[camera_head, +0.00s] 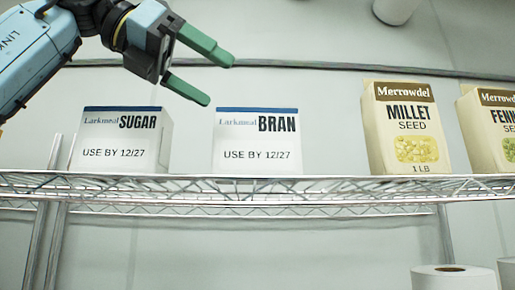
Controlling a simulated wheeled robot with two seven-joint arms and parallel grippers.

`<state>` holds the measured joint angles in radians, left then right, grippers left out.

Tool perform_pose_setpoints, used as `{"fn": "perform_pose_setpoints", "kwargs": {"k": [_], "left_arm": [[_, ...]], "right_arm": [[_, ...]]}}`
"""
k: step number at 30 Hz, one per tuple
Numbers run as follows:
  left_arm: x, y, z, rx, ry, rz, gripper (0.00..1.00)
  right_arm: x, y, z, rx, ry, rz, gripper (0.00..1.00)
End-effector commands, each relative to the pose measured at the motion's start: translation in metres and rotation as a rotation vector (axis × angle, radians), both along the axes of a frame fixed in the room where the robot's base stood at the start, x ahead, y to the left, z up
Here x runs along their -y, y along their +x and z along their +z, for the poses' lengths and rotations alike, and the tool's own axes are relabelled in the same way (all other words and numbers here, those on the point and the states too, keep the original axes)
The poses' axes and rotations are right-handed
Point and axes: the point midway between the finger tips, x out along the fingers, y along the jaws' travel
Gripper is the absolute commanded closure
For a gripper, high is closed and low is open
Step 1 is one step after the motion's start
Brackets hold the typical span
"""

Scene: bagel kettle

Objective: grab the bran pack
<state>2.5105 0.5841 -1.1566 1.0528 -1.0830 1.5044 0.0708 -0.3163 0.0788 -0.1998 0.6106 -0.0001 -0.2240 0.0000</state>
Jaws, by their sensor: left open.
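The bran pack (257,141) is a white box with a blue top edge and the words "Larkmeal BRAN". The fingertips show just above and to the left of the bran pack's top edge. I cannot tell how far in front of the pack they are. My right gripper is not in view.
A white sugar pack (124,141) stands left of the bran. A millet seed pack (406,130) and a partly cut-off fennel pack (492,135) stand to the right. Bare shelf lies between bran and millet. Paper rolls (452,279) show below.

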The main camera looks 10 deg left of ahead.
Motion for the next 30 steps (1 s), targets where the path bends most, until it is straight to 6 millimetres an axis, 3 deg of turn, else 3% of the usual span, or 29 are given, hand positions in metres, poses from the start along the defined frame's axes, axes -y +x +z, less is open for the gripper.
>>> {"fn": "perform_pose_setpoints", "kwargs": {"k": [10, 18, 26, 30], "left_arm": [[0.022, 0.019, -0.017, -0.002, 0.002, 0.0, 0.06], [0.046, 0.039, -0.036, -0.001, -0.001, 0.0, 0.06], [0.049, 0.041, -0.038, 0.0, -0.001, 0.001, 0.06], [0.049, 0.041, -0.038, -0.001, -0.002, 0.002, 0.21]], "right_arm": [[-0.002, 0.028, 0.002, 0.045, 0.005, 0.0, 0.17], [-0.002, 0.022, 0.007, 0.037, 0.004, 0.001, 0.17], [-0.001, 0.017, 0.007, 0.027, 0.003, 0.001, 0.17], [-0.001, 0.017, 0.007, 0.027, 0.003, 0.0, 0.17]]}}
